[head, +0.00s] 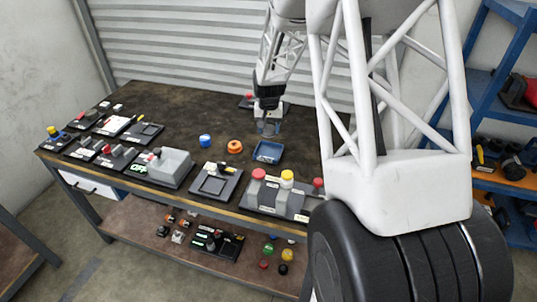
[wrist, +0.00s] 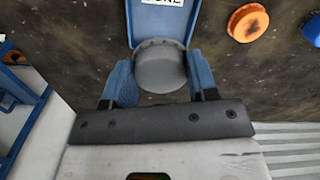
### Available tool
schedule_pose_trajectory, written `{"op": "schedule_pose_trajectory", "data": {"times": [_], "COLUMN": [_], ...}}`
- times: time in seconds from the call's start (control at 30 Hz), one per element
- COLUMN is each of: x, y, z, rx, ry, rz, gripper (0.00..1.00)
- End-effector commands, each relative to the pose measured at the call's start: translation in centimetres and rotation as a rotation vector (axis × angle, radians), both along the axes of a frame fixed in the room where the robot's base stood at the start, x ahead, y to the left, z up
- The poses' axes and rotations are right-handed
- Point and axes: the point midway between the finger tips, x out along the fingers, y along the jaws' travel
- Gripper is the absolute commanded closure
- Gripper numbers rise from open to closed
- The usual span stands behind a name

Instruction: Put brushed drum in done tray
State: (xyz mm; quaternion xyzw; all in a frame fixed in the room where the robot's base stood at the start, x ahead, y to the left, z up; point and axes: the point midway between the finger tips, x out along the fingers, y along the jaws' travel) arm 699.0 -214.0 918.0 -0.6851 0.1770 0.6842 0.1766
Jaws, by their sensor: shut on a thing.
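My gripper (head: 269,128) is over the workbench, just behind the blue tray (head: 268,152) in the head view. In the wrist view my gripper (wrist: 161,64) has its two blue fingers shut on a grey round drum (wrist: 160,68), one on each side. The drum overlaps the near end of the blue tray (wrist: 139,22), whose white label is partly visible. The drum's height above the tray or bench is hard to tell. In the head view the drum is too small to make out clearly between the fingers.
An orange drum (head: 234,147) and a blue drum (head: 205,141) stand left of the tray. A panel with red and yellow buttons (head: 277,195) lies at the front edge. A grey machine (head: 163,167) and several small stations fill the left side. The bench's back middle is clear.

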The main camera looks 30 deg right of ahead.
Motion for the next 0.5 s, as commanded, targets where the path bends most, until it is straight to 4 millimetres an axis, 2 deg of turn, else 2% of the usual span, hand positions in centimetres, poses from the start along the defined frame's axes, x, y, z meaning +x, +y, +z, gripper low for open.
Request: {"op": "schedule_pose_trajectory", "data": {"times": [0.27, 0.5], "x": [0.0, 0.0], "y": [0.0, 0.0], "z": [-0.2, -2.6], "rx": [0.0, 0.001], "ry": [0.0, 0.003], "rz": [0.0, 0.0], "gripper": [0.71, 0.71]}}
